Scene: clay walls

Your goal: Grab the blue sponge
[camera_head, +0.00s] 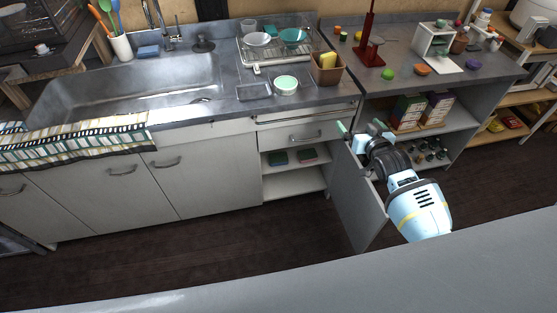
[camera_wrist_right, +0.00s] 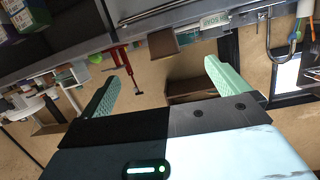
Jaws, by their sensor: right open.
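A blue sponge (camera_head: 148,51) lies on the counter behind the sink (camera_head: 140,85), between the white utensil cup (camera_head: 121,47) and the faucet (camera_head: 170,40) in the head view. My right gripper (camera_head: 362,130) is open and empty, in front of the right-hand counter near the open cabinet door, far right of the sponge. Its two green fingers also show spread apart in the right wrist view (camera_wrist_right: 163,76). I cannot make out the blue sponge in that wrist view. My left gripper is in neither view.
An open cabinet door (camera_head: 357,195) stands out beside my right arm. A brown box (camera_head: 328,74) holds a yellow sponge (camera_head: 328,60). A dish rack (camera_head: 262,57) stands right of the sink. A striped towel (camera_head: 80,141) covers the front left counter edge.

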